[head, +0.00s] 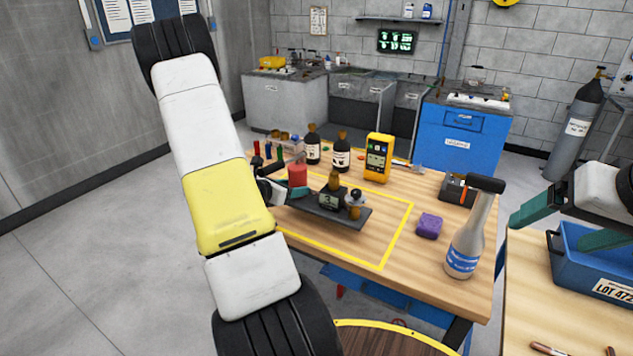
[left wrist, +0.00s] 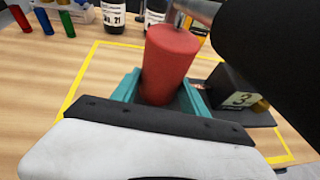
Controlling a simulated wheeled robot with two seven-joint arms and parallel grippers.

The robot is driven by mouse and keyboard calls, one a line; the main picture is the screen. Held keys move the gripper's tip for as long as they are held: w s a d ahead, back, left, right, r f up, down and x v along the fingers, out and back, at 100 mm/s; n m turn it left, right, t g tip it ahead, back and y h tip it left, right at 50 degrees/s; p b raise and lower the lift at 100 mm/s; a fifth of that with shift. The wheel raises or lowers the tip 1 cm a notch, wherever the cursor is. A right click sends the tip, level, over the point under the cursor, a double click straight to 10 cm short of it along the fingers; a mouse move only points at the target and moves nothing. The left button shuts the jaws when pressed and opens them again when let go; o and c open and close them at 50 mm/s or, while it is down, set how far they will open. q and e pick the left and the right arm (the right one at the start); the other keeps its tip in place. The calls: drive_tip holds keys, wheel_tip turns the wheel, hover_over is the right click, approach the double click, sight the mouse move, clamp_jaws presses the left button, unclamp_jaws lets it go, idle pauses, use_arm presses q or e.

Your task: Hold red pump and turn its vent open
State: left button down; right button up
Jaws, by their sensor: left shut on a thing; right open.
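The red pump (head: 298,175) stands upright at the left end of a dark plate (head: 345,217) on the wooden table. In the left wrist view the pump (left wrist: 168,62) is a red, slightly tapered cylinder with a grey metal piece at its top. My left gripper (head: 288,190) is shut around its lower part, with a teal finger on each side (left wrist: 163,95). The vent cannot be made out clearly. My right gripper (head: 568,224) is open and empty at the far right, over the blue bin.
A dark block (head: 331,199) and a brass-coloured fitting (head: 354,205) share the plate. Brown bottles (head: 341,152), a yellow meter (head: 378,158), a purple block (head: 429,226) and a spray bottle (head: 469,235) stand around. A blue bin (head: 572,268) is at right. A large black shape (left wrist: 270,45) covers the wrist view's upper right.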

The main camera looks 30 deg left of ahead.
use_arm(q)
drive_tip(key=shift+w+a+r, duration=0.1)
drive_tip(key=shift+w+a, duration=0.1)
drive_tip(key=shift+w, duration=1.6)
drive_tip(key=shift+w+a+r, duration=0.1)
drive_tip(key=shift+w+a, duration=0.05)
drive_tip(key=shift+w, duration=1.65)
drive_tip(key=shift+w+a+r, duration=0.1)
drive_tip(key=shift+w+a, duration=0.1)
drive_tip(key=shift+w, duration=1.6)
drive_tip(key=shift+f, duration=2.6)
drive_tip(key=shift+s, duration=0.1)
drive_tip(key=shift+s+f, duration=0.15)
drive_tip(key=shift+f, duration=0.1)
